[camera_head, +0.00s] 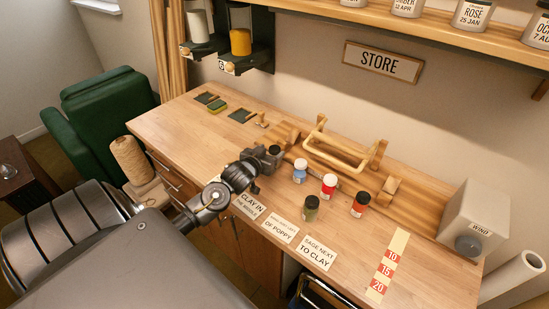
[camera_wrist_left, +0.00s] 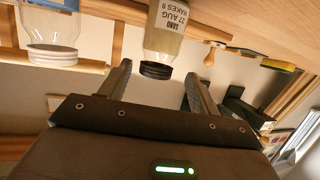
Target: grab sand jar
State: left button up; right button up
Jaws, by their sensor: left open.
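My left gripper (camera_wrist_left: 157,78) is open, with no visible contact on the jar. In the head view my left gripper (camera_head: 264,160) is over the table, left of a blue jar with a white lid (camera_head: 300,171). The sand jar is mostly or wholly hidden by the gripper there. My right gripper is out of view.
A red jar with a white lid (camera_head: 328,186), a red dark-lidded jar (camera_head: 360,204) and an olive jar (camera_head: 311,208) stand to the right. A wooden rack (camera_head: 335,150) is behind. Printed cards (camera_head: 280,228) lie along the front edge. A WIND box (camera_head: 472,222) stands far right.

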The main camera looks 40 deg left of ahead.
aim_at(277, 148)
pick_arm(q)
jog(key=x, duration=0.2)
jog(key=p+x, duration=0.1)
jog(key=x, duration=0.1)
jog(key=shift+w+d+f+p, duration=0.15)
jog(key=shift+w+d+p, duration=0.05)
jog(key=shift+w+p, duration=0.1)
jog(key=shift+w+f, duration=0.15)
jog(key=shift+w, duration=0.05)
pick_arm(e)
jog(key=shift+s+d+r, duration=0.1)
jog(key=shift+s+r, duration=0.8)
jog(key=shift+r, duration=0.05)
pick_arm(q)
jog(key=c, duration=1.1)
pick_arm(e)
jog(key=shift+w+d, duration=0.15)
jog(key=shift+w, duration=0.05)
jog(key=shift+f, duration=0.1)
